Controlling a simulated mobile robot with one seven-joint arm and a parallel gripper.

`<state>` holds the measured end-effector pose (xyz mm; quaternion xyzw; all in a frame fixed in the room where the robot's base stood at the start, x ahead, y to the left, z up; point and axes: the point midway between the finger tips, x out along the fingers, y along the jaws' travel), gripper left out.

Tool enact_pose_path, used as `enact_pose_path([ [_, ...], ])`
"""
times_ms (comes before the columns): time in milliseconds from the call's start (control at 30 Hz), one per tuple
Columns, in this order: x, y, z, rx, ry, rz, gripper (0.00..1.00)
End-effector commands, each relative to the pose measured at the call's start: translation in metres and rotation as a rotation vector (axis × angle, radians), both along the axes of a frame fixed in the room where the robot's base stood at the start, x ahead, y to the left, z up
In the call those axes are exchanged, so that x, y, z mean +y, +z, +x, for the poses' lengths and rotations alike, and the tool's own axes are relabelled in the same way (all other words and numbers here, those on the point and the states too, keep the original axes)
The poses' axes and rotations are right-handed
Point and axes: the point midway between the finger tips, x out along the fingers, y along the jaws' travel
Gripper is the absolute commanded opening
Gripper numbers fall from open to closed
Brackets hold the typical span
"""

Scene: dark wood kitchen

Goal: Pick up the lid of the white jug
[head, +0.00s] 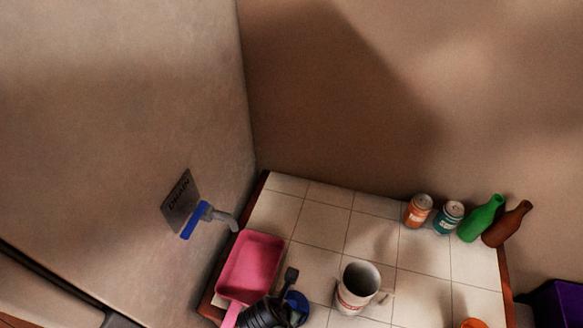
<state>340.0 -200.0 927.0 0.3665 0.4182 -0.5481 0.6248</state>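The white jug (355,290) stands upright on the tiled top at the lower middle of the head view. It has reddish markings and a handle on its right side. Its mouth is open and its inside looks dark, with no lid seen on it. I cannot make out a separate lid for it. A black jointed shape at the bottom edge, left of the jug, looks like my gripper (288,292); it is apart from the jug. It is cut off by the frame, and its finger opening is unclear. A blue round thing (299,304) lies beside or behind it, partly hidden.
A pink tray-like pan (250,262) lies left. An orange can (418,210), a teal can (448,217), a green bottle (482,217) and a brown bottle (507,223) line the back right. A blue-handled tap (205,214) juts from the wall. The tiles behind the jug are clear.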

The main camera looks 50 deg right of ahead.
Motion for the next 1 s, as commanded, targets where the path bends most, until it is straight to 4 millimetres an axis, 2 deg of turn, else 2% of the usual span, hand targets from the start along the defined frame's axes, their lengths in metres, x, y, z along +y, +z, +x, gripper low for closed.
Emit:
enact_pose_path([
  [233, -0.0008, -0.0013, 0.0004, -0.001, 0.000, -0.001, 0.74],
  [267, -0.0008, -0.0012, 0.0004, -0.001, 0.000, -0.001, 0.70],
  [600, -0.0006, -0.0010, 0.0003, -0.001, 0.000, 0.000, 0.09],
  [667, -0.0006, -0.0010, 0.0003, -0.001, 0.000, 0.000, 0.00],
  [1000, -0.0007, 0.0001, 0.0005, -0.001, 0.000, -0.001, 0.00],
])
